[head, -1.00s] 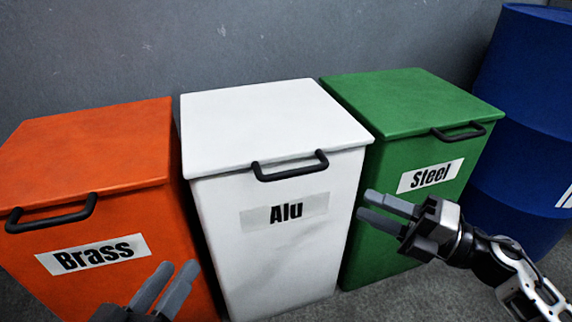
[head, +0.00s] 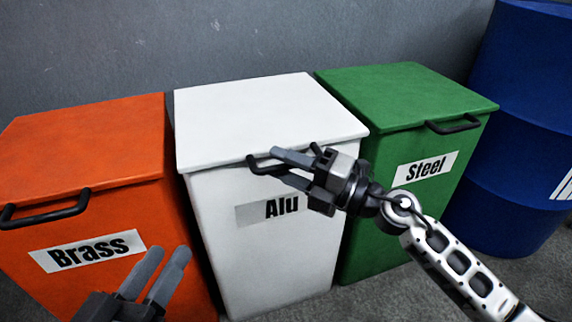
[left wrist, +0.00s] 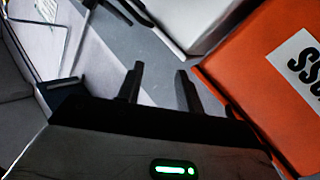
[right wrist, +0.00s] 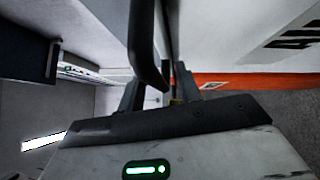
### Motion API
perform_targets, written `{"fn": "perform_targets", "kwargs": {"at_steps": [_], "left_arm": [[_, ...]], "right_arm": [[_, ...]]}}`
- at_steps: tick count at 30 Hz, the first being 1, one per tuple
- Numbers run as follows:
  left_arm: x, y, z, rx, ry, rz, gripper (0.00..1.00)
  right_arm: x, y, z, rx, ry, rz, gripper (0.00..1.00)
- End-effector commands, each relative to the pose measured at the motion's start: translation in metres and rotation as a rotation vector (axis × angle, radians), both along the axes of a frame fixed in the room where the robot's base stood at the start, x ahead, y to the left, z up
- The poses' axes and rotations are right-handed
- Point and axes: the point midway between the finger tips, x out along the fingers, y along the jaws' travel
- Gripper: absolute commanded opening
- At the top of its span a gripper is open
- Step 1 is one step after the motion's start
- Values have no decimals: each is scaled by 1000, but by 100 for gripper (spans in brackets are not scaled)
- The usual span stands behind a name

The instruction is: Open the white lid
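The white bin's lid (head: 262,115) lies shut on the bin marked "Alu" (head: 232,250) in the head view. Its black handle (head: 253,163) is on the lid's front edge and partly hidden by my right gripper. My right gripper (head: 276,161) is at the handle, its two fingers apart. In the right wrist view the dark handle (right wrist: 146,50) reaches down between the fingers; I cannot tell whether they touch it. My left gripper (head: 168,252) is open and empty, low in front of the orange bin. Its separated fingers also show in the left wrist view (left wrist: 159,69).
The orange "Brass" bin (head: 90,160) stands on the left and the green "Steel" bin (head: 410,95) on the right, both lids shut. A blue drum (head: 520,130) stands at far right. A grey wall (head: 240,40) is close behind.

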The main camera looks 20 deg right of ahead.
Motion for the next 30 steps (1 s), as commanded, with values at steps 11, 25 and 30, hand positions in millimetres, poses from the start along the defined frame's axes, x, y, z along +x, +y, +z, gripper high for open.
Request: {"fn": "perform_targets", "kwargs": {"at_steps": [11, 25, 30], "left_arm": [[0, 1, -2, -2, 7, 4, 36], [-10, 0, -13, 49, 159, 1, 36], [-13, 10, -18, 243, 187, 27, 36]], "right_arm": [[0, 0, 0, 1, 1, 0, 0], [-1, -3, 22, -1, 37, -6, 0], [-1, -8, 46, -1, 86, -16, 0]]}}
